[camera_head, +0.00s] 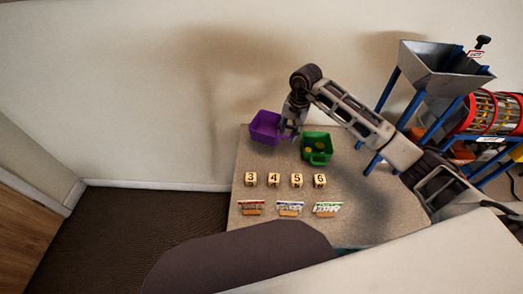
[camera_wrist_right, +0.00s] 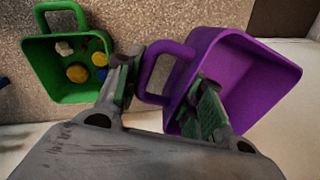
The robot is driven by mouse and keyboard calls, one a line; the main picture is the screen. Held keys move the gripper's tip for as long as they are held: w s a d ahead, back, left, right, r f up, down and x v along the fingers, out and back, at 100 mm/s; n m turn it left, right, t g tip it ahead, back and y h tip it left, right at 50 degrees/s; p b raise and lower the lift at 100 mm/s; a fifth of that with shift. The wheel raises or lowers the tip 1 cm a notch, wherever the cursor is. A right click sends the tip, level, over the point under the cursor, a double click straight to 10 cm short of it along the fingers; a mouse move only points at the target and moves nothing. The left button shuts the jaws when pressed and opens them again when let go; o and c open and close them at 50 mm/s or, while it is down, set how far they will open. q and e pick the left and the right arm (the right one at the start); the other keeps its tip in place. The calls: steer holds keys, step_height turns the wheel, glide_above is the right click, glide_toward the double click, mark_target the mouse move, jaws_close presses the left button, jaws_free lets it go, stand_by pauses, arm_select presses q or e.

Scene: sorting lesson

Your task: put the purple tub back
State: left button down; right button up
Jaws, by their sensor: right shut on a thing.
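The purple tub (camera_head: 263,124) is at the far left corner of the table. My right gripper (camera_head: 292,126) is at its right side, shut on its handle side. In the right wrist view the purple tub (camera_wrist_right: 245,75) looks tilted, with its open mouth facing the camera and no contents visible. One finger of the gripper (camera_wrist_right: 163,98) reaches inside the tub and the other is outside by the looped handle. I cannot tell whether the tub's base touches the table. My left gripper is not in view.
A green tub (camera_head: 316,147) holding yellow and pale pieces stands just right of the gripper. Number blocks (camera_head: 274,180) and several small cards (camera_head: 290,208) line the table's (camera_head: 262,160) nearer part. A hopper machine (camera_head: 440,75) on blue legs stands at the right.

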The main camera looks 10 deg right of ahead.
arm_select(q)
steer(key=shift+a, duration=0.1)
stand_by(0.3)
arm_select(e)
steer(key=shift+f, duration=3.15)
steer(key=shift+f, duration=1.9)
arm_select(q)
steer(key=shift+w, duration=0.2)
arm_select(e)
steer(key=shift+f, duration=0.1)
steer(key=o, duration=1)
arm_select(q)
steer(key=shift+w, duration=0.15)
